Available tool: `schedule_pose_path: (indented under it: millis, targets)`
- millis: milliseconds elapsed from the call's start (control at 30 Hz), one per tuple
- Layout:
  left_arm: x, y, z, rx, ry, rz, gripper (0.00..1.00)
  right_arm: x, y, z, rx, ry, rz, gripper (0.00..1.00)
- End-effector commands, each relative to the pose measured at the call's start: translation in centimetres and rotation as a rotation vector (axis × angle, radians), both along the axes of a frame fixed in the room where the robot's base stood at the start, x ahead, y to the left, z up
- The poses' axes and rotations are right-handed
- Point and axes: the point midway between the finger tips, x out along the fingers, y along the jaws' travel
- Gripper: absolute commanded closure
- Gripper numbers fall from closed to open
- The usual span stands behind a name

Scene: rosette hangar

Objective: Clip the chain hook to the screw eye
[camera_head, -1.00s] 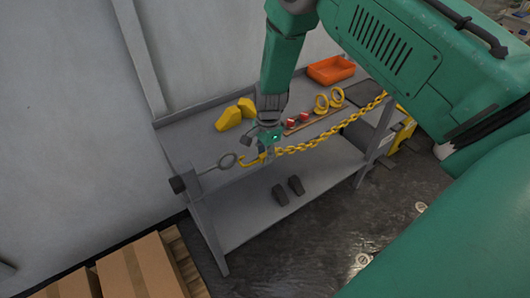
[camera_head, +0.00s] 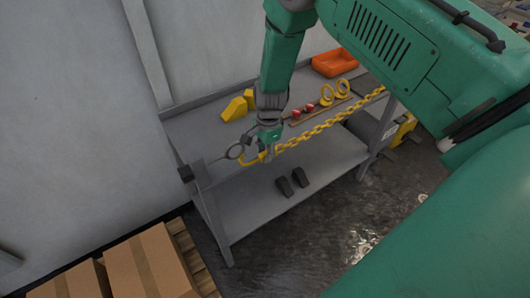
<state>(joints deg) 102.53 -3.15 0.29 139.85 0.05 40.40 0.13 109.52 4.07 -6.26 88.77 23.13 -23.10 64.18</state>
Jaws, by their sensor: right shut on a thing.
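The screw eye (camera_head: 235,152) is a dark grey ring on a shank that sticks out from a post at the left end of the workbench. The yellow chain hook (camera_head: 249,161) is at the left end of the yellow chain (camera_head: 322,126). My right gripper (camera_head: 268,152) is shut on the hook and holds it just right of the ring. The hook's tip overlaps the ring's lower right edge in the picture; I cannot tell whether it passes through the ring. The chain rises to the right, and its far end is hidden behind my arm. My left gripper is not in view.
The grey workbench (camera_head: 205,135) carries yellow blocks (camera_head: 235,108), red-and-white items, yellow rings (camera_head: 342,89) and an orange tray (camera_head: 335,63). Two dark objects (camera_head: 292,182) lie on its lower shelf. Cardboard boxes (camera_head: 150,265) stand at the lower left.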

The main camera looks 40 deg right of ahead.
Motion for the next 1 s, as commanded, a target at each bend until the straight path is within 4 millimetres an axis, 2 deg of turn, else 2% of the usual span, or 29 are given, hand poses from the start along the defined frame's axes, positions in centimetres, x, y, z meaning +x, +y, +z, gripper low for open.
schedule_pose_path:
  millis: [1000]
  targets:
    - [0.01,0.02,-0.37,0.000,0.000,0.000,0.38,0.74,-0.33,-0.06,0.000,-0.003,0.001,1.00]
